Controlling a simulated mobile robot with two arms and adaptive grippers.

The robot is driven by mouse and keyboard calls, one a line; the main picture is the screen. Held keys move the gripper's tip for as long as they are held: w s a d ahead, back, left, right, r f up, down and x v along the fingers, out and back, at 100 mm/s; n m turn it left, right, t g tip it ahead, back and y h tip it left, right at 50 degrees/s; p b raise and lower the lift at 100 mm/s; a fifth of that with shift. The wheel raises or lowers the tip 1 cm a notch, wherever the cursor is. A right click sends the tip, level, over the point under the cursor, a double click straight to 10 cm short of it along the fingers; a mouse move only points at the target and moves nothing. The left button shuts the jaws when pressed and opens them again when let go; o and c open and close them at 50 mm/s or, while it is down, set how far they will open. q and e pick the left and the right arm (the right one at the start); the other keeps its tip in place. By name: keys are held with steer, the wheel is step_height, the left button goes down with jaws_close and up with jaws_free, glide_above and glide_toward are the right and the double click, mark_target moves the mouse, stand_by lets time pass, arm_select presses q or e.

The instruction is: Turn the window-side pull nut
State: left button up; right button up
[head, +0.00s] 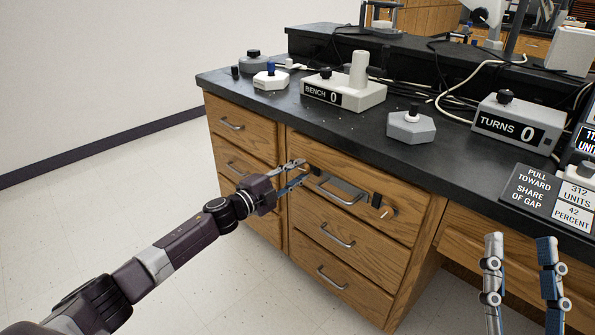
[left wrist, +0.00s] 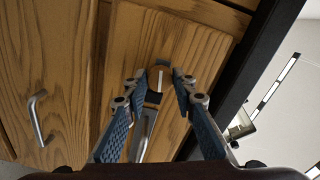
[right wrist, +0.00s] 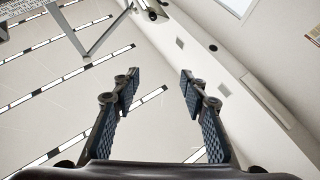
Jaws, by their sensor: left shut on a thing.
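The top middle drawer (head: 345,165) carries a wide metal pull (head: 340,191) with a dark block at each end. At its right end a small light-tipped nut (head: 383,212) shows beside the dark block (head: 376,200). My left gripper (head: 301,170) is at the pull's left end, shut on a small nut there. In the left wrist view the nut (left wrist: 158,76) shows pale between the fingertips, just beyond a dark block (left wrist: 153,97); the fingers partly hide it. My right gripper (head: 520,240) is open and empty, fingers pointing up, right of the drawers.
Lower drawers with plain metal handles (head: 337,236) are below. The black bench top (head: 350,135) above holds a BENCH 0 counter (head: 340,92), a TURNS 0 counter (head: 515,122) and a grey knob base (head: 410,127). A sign (head: 530,190) stands at right. The floor at left is clear.

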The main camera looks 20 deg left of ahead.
arm_select(q)
steer(key=shift+m, duration=1.9)
steer(key=shift+m+b, duration=0.3)
steer(key=shift+m, duration=1.7)
arm_select(e)
steer(key=shift+s+d+r+t+y, duration=0.2)
steer(key=shift+s+r+t+y, duration=0.3)
steer(key=shift+s+r+t, duration=0.85)
steer(key=shift+s+r+g, duration=0.25)
steer(key=shift+s+r, duration=0.05)
steer(key=shift+s, duration=0.05)
arm_select(q)
steer(key=o, duration=1.1)
steer(key=shift+o, duration=0.2)
arm_select(e)
steer(key=shift+w+f, duration=0.1)
steer(key=shift+d, duration=0.1)
